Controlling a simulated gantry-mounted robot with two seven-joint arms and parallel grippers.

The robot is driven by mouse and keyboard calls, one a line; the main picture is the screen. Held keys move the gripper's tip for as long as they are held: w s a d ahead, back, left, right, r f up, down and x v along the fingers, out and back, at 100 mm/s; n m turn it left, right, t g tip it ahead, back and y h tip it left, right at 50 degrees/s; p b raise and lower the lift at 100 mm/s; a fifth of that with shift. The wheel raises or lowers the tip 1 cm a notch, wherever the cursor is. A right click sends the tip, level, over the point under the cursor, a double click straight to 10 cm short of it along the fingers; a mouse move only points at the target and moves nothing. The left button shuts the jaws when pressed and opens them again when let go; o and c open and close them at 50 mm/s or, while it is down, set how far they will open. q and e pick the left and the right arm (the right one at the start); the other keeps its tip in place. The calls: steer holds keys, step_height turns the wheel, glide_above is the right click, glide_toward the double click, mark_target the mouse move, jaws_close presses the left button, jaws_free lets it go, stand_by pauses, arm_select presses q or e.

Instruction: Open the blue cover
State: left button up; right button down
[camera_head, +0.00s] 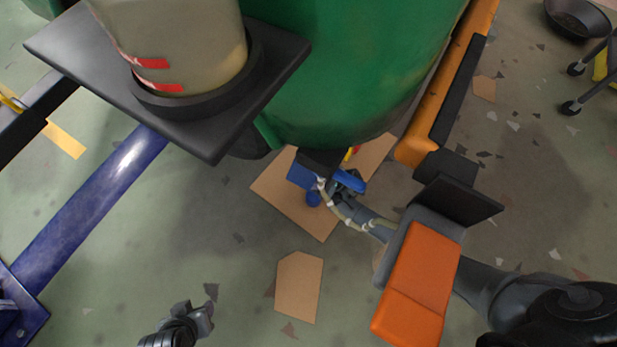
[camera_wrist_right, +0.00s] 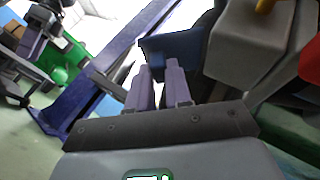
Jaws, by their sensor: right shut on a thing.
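A blue cover (camera_head: 299,176) shows at the lower edge of the big green body (camera_head: 345,70) in the head view. My right gripper (camera_head: 345,186) is at it, reaching in from the right. In the right wrist view, my right gripper's two fingers (camera_wrist_right: 158,82) are close together, with blue cover material (camera_wrist_right: 178,50) at their tips. The fingers are shut on the blue cover, and the exact grip point is partly hidden. My left gripper (camera_head: 200,318) is low at the bottom of the head view, away from the cover. Its fingers are too small to read.
A black plate (camera_head: 190,125) with a pale cylinder (camera_head: 185,40) stands at the upper left. A blue beam (camera_head: 90,205) runs to the lower left. An orange bar (camera_head: 425,130) lies along the green body's right side. Open floor with brown patches (camera_head: 299,287) lies below.

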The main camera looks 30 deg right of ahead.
steer(key=shift+w+d+n+g+h, duration=0.25)
steer(key=shift+n+g+h, duration=0.2)
steer(key=shift+n+g, duration=0.25)
steer(key=shift+w+d+n+g+h, duration=0.1)
steer(key=shift+d+n+g+h, duration=0.15)
steer(key=shift+n+g+h, duration=0.35)
steer(key=c, duration=1)
jaws_free()
steer(key=shift+c, duration=0.2)
